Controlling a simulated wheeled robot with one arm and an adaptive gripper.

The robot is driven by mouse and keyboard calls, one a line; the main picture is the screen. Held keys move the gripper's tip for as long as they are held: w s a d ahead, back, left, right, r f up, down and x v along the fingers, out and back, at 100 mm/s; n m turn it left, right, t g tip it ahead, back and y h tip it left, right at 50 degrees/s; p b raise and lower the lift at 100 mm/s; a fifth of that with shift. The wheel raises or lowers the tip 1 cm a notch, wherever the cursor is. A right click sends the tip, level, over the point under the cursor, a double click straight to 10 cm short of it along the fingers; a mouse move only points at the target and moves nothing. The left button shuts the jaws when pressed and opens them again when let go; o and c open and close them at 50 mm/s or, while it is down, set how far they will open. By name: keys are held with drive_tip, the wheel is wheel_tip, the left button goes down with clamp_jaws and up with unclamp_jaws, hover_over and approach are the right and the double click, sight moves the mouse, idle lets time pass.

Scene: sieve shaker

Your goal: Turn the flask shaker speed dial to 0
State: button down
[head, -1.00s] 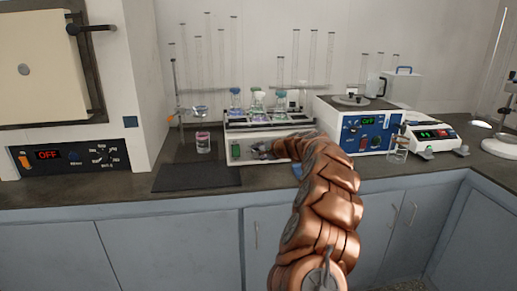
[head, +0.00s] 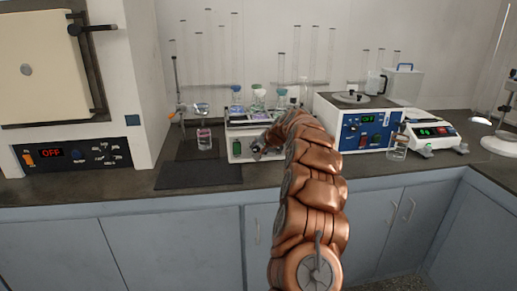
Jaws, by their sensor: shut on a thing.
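The flask shaker (head: 233,129) is a pale box on the counter with several flasks (head: 236,98) of coloured liquid on top. A green switch (head: 237,147) shows at the left of its front panel. My gripper (head: 256,152) is at the front panel, just right of the green switch. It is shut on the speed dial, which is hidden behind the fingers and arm. The dial's setting cannot be read.
A dark mat (head: 200,176) lies left of the shaker, with a beaker (head: 204,139) behind it. A blue-fronted device (head: 367,132), a small beaker (head: 398,147) and a white balance (head: 432,133) stand to the right. An oven (head: 60,70) stands far left.

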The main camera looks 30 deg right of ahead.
drive_tip(key=shift+f, duration=0.15)
drive_tip(key=c, duration=0.8)
unclamp_jaws()
drive_tip(key=shift+v, duration=6.1)
drive_tip(key=shift+a, duration=0.1)
